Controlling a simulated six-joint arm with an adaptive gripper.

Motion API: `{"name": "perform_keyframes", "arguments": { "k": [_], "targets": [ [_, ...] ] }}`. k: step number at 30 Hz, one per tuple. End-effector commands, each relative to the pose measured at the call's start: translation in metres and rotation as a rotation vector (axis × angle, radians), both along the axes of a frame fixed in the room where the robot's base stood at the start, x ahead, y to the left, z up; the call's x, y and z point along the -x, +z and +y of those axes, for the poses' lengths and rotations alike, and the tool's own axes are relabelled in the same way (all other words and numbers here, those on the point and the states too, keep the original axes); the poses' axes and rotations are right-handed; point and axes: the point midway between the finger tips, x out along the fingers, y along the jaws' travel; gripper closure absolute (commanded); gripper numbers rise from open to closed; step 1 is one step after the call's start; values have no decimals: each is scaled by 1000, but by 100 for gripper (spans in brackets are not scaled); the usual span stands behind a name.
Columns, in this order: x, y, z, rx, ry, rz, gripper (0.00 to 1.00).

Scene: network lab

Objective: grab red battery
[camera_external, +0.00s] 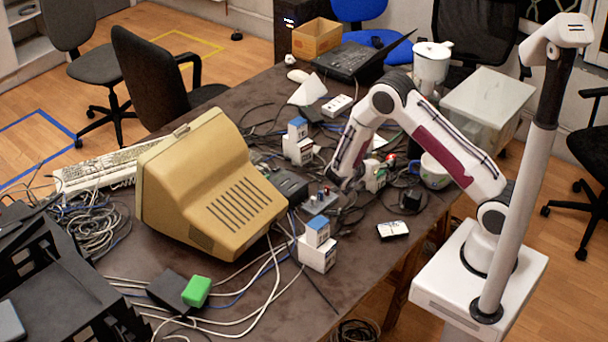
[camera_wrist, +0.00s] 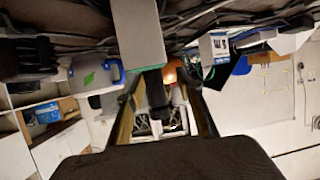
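I cannot clearly make out a red battery. A small red spot (camera_external: 390,157) shows in the external view among the white boxes, to the right of my gripper, too small to identify. My gripper (camera_external: 345,182) points down over the cluttered middle of the table, close to a small grey box with knobs (camera_external: 320,201). In the wrist view the fingers of my gripper (camera_wrist: 163,104) stand apart. A dark cylinder (camera_wrist: 156,92) and a small orange-red patch (camera_wrist: 170,74) show between or beyond them; I cannot tell whether either touches a finger.
A beige monitor (camera_external: 215,185) stands left of my gripper. White-and-blue boxes (camera_external: 317,245) stand in front of it and others (camera_external: 298,143) behind. A mug (camera_external: 434,172) and a clear bin (camera_external: 487,105) are to the right. Cables cover much of the table.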

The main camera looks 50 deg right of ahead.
Motion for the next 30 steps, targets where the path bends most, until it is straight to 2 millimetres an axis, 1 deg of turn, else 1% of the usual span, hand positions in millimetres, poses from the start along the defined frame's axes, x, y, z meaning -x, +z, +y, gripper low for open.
{"name": "perform_keyframes", "arguments": {
  "k": [9, 20, 30],
  "targets": [
    [0, -1, -2, -1, 1, 0, 64],
    [-2, -10, -23, -2, 1, 0, 64],
    [-3, -11, -24, -2, 2, -1, 64]
  ]
}}
